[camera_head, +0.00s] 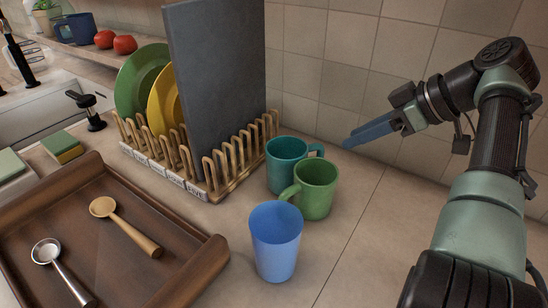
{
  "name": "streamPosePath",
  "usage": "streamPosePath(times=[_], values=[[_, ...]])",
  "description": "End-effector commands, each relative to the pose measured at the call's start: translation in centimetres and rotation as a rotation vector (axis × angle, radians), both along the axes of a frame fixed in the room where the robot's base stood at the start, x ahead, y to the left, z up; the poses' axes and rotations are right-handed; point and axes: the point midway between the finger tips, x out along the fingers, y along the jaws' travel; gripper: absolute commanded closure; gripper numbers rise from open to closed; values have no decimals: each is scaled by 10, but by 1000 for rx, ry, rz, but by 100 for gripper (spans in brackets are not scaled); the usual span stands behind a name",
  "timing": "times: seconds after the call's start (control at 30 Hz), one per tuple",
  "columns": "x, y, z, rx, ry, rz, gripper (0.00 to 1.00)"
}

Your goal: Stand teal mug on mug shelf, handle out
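The teal mug (284,169) stands upright on the counter, beside the right end of the wooden rack. Its handle points right, toward the tiled wall. A green mug (318,194) stands close in front of it and hides part of its lower right side. My gripper (347,138) is in the air to the right of the teal mug and higher in the picture, apart from it. Its two blue-grey fingers nearly overlap in this view, so their gap is unclear; nothing shows held.
A wooden dish rack (213,171) holds plates and a tall dark board (215,85). A blue cup (276,242) stands in front of the mugs. A brown tray (185,268) holds two spoons. Red tomatoes (124,44) sit on the shelf. The counter right of the mugs is clear.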

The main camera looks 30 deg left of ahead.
Motion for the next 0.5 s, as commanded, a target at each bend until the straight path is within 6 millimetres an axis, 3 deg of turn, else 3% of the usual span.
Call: streamPosePath(times=[0.2,0.5], values=[[1,31,-31,1,1,2,65],[2,48,-50,0,2,1,65]])
